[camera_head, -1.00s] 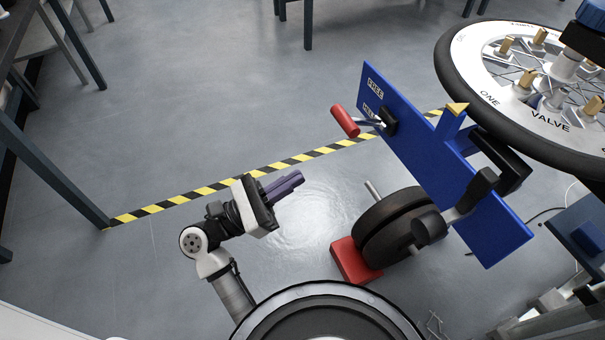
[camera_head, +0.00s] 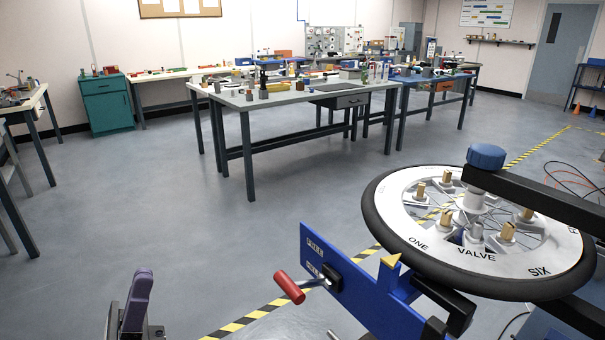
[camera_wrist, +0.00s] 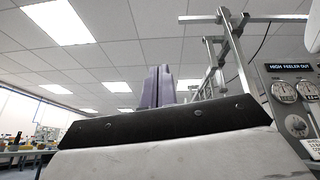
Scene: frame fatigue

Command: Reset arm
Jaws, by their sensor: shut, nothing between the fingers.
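My gripper (camera_head: 137,300) shows at the bottom left of the head view, its purple fingers pointing up, shut and empty. In the wrist view the two purple fingers (camera_wrist: 158,88) stand together with nothing between them, against the ceiling. The rest of my arm is below the head view's edge. To the right of my gripper, and apart from it, is a blue plate (camera_head: 350,292) with a red-handled lever (camera_head: 289,287).
A spoked wheel (camera_head: 400,225) with a black tyre lies flat on a stand at the right. Workbenches (camera_head: 240,102) with tools stand further back. A yellow-black floor stripe (camera_head: 235,325) runs past the stand. Open floor lies at the left. Gauges (camera_wrist: 283,91) show in the wrist view.

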